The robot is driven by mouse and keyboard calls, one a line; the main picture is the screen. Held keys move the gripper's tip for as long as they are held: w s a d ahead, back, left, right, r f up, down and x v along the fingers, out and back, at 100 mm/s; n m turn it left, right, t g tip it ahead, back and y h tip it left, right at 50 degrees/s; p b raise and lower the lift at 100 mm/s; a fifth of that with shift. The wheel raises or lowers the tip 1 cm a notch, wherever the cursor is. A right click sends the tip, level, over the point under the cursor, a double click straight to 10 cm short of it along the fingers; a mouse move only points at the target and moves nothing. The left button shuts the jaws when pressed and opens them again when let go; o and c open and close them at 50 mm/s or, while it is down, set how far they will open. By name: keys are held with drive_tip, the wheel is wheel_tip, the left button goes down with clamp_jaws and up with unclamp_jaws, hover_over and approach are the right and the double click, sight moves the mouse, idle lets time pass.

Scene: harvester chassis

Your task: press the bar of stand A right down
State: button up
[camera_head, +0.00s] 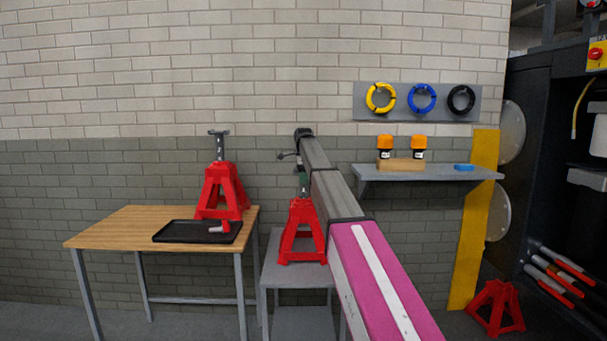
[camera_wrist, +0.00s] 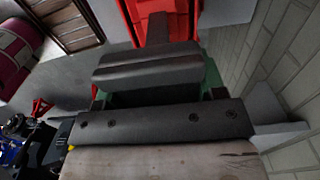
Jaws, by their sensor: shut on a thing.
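A red stand (camera_head: 301,235) is on the grey stool, under the end of my arm. My gripper (camera_head: 303,187) points down at its top, and its green fingers are just above the red frame. In the wrist view, my gripper (camera_wrist: 155,88) appears shut on the dark crosswise head of this stand's bar (camera_wrist: 148,66). The dark post runs from that head to the red frame. A second red stand (camera_head: 222,190) on the wooden table has its grey bar standing high. I see no letters, so I cannot tell which is stand A.
A black tray (camera_head: 190,232) lies on the wooden table (camera_head: 110,228), beside the left stand. The grey stool (camera_head: 285,276) has little bare room. A grey shelf (camera_head: 385,172) with orange-capped items is on the wall at right. Another red stand (camera_head: 497,307) is on the floor.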

sight(304, 197)
wheel_tip(304, 197, down, 8)
drive_tip(key=shift+s+r, duration=0.1)
drive_tip(key=shift+r, duration=0.15)
drive_tip(key=o, duration=1.3)
drive_tip(key=shift+f, duration=0.1)
drive_tip(key=shift+r, duration=0.25)
wheel_tip(304, 197, up, 10)
drive_tip(key=shift+r, duration=0.25)
